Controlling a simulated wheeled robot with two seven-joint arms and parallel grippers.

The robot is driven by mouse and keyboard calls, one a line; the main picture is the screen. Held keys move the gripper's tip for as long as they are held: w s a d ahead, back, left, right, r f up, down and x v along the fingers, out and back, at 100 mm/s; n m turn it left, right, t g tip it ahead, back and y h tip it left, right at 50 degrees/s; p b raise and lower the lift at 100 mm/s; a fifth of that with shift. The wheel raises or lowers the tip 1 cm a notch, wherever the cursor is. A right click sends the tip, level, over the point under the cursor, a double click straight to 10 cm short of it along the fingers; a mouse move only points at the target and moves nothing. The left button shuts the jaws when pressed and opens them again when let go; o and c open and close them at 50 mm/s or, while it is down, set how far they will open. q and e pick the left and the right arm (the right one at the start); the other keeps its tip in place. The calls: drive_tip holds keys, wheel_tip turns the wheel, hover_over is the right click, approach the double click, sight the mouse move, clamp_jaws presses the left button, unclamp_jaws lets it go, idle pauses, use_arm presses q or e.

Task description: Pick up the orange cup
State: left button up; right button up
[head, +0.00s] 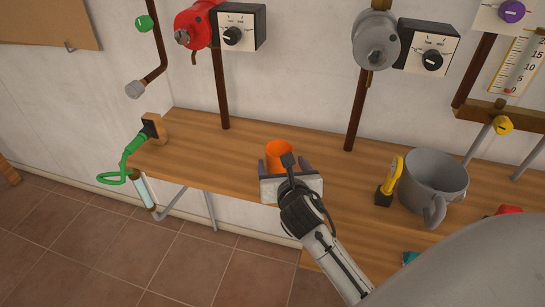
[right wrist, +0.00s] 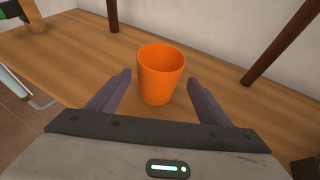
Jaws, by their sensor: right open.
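The orange cup (head: 279,153) stands upright on the wooden bench, partly hidden behind my gripper in the head view. My right gripper (head: 285,166) reaches in from the lower right and is open, with one finger on each side of the cup. In the right wrist view the whole orange cup (right wrist: 161,74) shows ahead of and between the two spread fingers of the right gripper (right wrist: 158,95). A gap shows between each finger and the cup. My left gripper is not in view.
A large grey mug (head: 432,182) and a yellow-handled item (head: 391,180) stand to the right on the bench (head: 215,152). A green hose nozzle (head: 133,145) is at the left end. Brown pipes rise behind the cup. The bench left of the cup is clear.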

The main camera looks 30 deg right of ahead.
sight(277, 154)
drive_tip(key=shift+x, duration=0.9)
drive_tip(key=x, duration=0.5)
drive_tip(key=shift+w+r+b, duration=0.15)
drive_tip(key=shift+w+b, duration=0.2)
drive_tip(key=shift+w, duration=0.1)
drive_tip(key=c, duration=1.1)
